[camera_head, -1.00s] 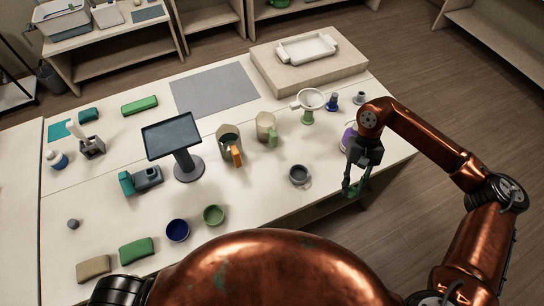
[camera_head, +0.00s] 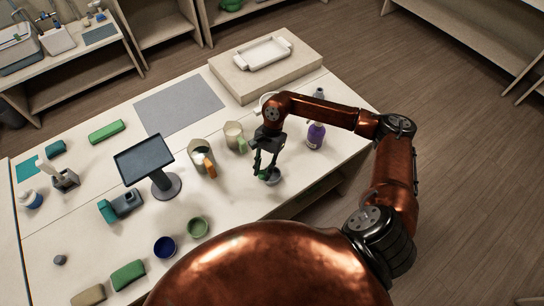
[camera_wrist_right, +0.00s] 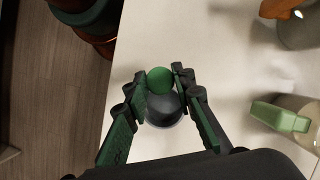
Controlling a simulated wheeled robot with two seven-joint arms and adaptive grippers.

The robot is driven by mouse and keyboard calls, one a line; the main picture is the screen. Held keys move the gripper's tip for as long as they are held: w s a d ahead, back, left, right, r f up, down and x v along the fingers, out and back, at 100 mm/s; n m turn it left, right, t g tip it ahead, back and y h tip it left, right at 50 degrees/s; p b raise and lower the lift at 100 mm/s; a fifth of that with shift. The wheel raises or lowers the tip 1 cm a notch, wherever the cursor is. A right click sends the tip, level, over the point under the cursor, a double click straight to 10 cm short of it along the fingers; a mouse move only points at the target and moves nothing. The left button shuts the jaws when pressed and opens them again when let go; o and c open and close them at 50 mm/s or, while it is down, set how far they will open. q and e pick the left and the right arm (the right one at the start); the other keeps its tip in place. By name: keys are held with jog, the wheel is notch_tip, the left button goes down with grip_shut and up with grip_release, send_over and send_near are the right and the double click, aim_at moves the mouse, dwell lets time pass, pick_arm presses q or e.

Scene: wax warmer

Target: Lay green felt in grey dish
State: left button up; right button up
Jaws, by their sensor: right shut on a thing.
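The green felt (camera_wrist_right: 159,80) is a small round green piece between the fingertips of my right gripper (camera_wrist_right: 160,78) in the wrist view. The right gripper is shut on it. The grey dish (camera_wrist_right: 166,108) is a small round dark bowl, partly behind the felt and the fingers. In the head view the right gripper (camera_head: 265,173) is low over the table, at the left side of the grey dish (camera_head: 275,177). I cannot tell whether the felt touches the dish. My left gripper is not in view.
A jug with an orange handle (camera_head: 203,158) and one with a green handle (camera_head: 235,138) stand left of the gripper. A purple bottle (camera_head: 316,135) stands to its right. Green (camera_head: 197,227) and blue (camera_head: 165,246) bowls are nearer. The table front edge is close.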

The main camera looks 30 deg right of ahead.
pick_arm(q)
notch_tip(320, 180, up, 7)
jog(key=p, duration=0.6)
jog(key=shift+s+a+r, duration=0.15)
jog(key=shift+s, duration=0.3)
pick_arm(e)
jog(key=d+m+t, duration=0.1)
jog(key=m, duration=0.3)
jog(key=d+r+m+t, duration=0.1)
jog(key=d+m+t, duration=0.1)
jog(key=m, duration=0.3)
jog(key=d+m+t, duration=0.1)
jog(key=m+t, duration=0.1)
jog(key=m, duration=0.3)
jog(key=shift+w+d+r+h, duration=0.25)
jog(key=shift+d+r+h, duration=0.05)
jog(key=shift+d, duration=0.05)
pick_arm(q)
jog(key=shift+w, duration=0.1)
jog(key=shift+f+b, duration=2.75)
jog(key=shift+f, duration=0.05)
pick_arm(e)
jog(key=shift+f, duration=2.75)
jog(key=o, duration=0.8)
jog(key=shift+o, duration=0.2)
